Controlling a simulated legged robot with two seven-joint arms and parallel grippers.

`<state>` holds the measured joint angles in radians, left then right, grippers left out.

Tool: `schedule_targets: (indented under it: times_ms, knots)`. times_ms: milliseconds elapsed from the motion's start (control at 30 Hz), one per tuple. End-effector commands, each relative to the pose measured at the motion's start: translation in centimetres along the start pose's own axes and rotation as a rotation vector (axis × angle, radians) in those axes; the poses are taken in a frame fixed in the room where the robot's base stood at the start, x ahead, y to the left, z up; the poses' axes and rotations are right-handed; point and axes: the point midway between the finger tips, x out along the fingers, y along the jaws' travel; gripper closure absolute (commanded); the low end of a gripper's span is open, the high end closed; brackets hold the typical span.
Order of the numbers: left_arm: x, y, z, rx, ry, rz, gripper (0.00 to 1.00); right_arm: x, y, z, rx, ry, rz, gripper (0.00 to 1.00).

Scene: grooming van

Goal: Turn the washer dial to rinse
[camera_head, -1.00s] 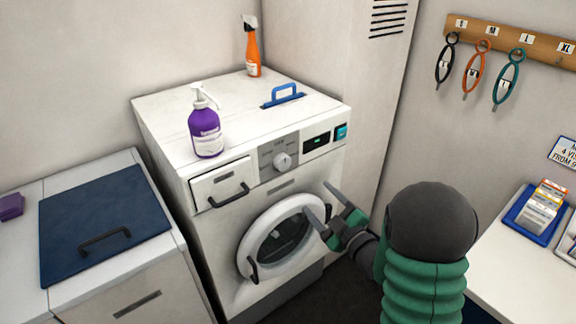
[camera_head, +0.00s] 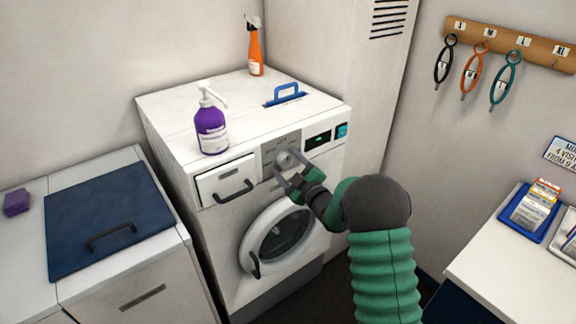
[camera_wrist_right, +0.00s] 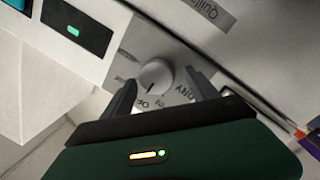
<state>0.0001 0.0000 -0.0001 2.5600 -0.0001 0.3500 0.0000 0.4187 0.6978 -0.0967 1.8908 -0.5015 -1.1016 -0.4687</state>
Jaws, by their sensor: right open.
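The white washer (camera_head: 230,237) stands against the wall with its round door (camera_head: 277,238) closed. Its dial (camera_head: 286,159) is a pale round knob on a grey panel at the upper front, and it also shows in the right wrist view (camera_wrist_right: 156,77). My right gripper (camera_head: 282,172) is open just in front of the dial. In the right wrist view its two dark fingers (camera_wrist_right: 163,92) are spread, one towards each side of the dial, which does not look gripped. Lettering around the dial is partly hidden by the fingers. My left gripper is not in view.
A purple pump bottle (camera_head: 211,128), an orange spray bottle (camera_head: 256,52) and a blue handle (camera_head: 285,92) are on the washer top. The drawer (camera_head: 226,180) with a dark handle is left of the dial. A lit display (camera_head: 318,140) is right of it.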

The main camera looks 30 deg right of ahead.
Motion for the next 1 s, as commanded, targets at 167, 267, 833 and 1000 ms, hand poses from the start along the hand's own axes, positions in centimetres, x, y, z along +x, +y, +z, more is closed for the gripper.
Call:
schedule_targets:
  times_ms: [167, 267, 833, 1000]
  knots:
    - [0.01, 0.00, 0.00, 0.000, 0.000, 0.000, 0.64, -0.05, 0.07, 0.12, 0.000, -0.001, 0.001, 0.44]
    - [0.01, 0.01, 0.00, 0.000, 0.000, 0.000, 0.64, -0.06, 0.06, 0.13, 0.000, -0.001, 0.001, 0.57]
    - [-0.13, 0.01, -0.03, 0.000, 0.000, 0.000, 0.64, -0.08, 0.06, 0.13, 0.030, -0.006, -0.003, 0.94]
    - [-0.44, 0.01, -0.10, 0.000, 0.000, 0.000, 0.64, -0.09, 0.13, 0.09, 0.108, -0.013, -0.010, 0.94]
